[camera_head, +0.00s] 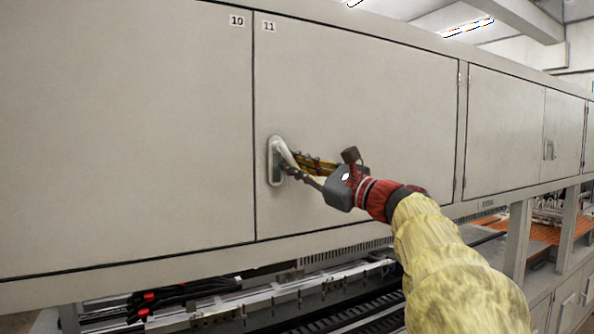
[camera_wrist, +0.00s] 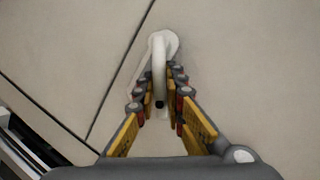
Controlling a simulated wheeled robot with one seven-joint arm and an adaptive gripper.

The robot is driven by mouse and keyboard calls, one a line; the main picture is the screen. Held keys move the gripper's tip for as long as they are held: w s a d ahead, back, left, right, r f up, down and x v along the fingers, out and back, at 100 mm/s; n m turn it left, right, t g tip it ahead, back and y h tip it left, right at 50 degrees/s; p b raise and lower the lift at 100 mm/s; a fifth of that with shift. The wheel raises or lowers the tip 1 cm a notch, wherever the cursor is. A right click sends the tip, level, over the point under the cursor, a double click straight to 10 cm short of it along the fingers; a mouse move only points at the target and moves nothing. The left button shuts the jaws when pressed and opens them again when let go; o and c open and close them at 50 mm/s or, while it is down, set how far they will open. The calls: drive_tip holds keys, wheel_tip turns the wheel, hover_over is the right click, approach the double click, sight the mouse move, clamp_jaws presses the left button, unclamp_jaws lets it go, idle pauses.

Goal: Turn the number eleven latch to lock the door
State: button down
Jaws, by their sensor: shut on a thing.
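The number eleven door (camera_head: 370,100) is a flat beige panel with a small "11" label (camera_head: 269,27) at its top left corner, and it sits flush with the panel beside it. Its white latch (camera_head: 274,160) is on the left part of the door, on a rounded base plate. My gripper (camera_head: 286,168) reaches it from the right, with its fingers at the latch handle. In the wrist view the latch handle (camera_wrist: 158,65) lies between my two yellow-padded fingers (camera_wrist: 159,95), which are shut on it. The fingers hide part of the handle.
The door marked "10" (camera_head: 130,130) adjoins on the left across a narrow seam. More cabinet doors (camera_head: 503,130) are at the right. Below the cabinets are rails and black cables (camera_head: 180,295), and a grey post (camera_head: 518,240) stands at the right.

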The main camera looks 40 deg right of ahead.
drive_tip(key=shift+w+a+f+m, duration=0.1)
drive_tip(key=shift+f+m, duration=0.1)
drive_tip(key=shift+m, duration=0.3)
drive_tip(key=c, duration=1.9)
unclamp_jaws()
drive_tip(key=v, duration=1.2)
drive_tip(key=shift+a+f, duration=0.1)
drive_tip(key=shift+a, duration=0.05)
drive_tip(key=shift+c, duration=0.3)
